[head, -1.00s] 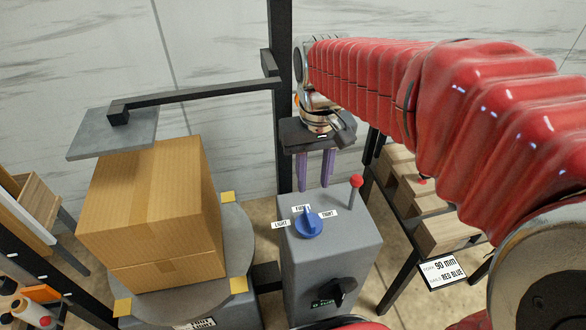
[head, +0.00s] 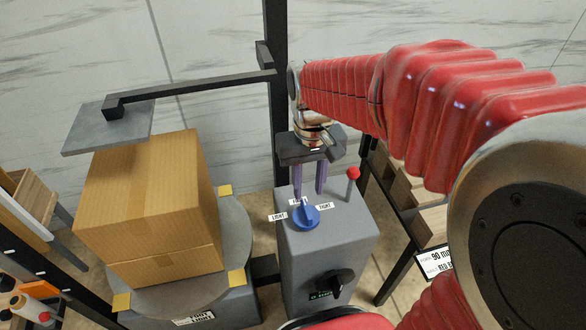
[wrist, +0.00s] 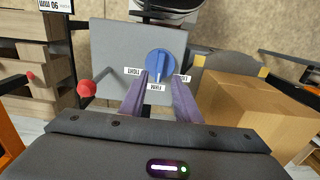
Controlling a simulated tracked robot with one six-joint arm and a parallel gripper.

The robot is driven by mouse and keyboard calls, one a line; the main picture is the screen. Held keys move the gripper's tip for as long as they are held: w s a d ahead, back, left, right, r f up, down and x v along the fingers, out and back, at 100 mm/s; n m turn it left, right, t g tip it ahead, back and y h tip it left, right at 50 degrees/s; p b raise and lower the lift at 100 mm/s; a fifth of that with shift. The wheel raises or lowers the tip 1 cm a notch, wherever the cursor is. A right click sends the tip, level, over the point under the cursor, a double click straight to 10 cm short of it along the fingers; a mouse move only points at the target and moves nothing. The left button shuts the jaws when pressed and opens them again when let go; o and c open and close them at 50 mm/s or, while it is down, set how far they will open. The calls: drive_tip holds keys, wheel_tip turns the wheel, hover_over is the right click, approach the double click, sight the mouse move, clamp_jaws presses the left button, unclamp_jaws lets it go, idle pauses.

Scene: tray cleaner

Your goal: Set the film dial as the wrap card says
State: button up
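The film dial is a blue knob (head: 306,216) on top of a grey control box (head: 325,245), ringed by white labels LIGHT, FIRM and TIGHT. Its pointer ridge faces the middle label, FIRM (wrist: 155,87). The knob also shows in the wrist view (wrist: 160,64). My gripper (head: 309,191) is open and empty, its two purple fingers pointing down just above the dial. In the wrist view the fingers lie either side of the pointer; I cannot tell whether they touch it. A small white card (head: 194,319) on the turntable base is partly cut off, its print not surely readable.
A red-knobbed lever (head: 353,174) stands close right of my gripper. A black knob (head: 341,281) is on the box's front. A cardboard box (head: 150,205) sits on the turntable (head: 236,240) at left. A 90 mm card (head: 434,262) hangs on the right rack.

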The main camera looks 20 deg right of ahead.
sight(307, 209)
wheel_tip(307, 209, down, 8)
drive_tip(key=shift+f, duration=0.25)
drive_tip(key=shift+c, duration=0.6)
clamp_jaws()
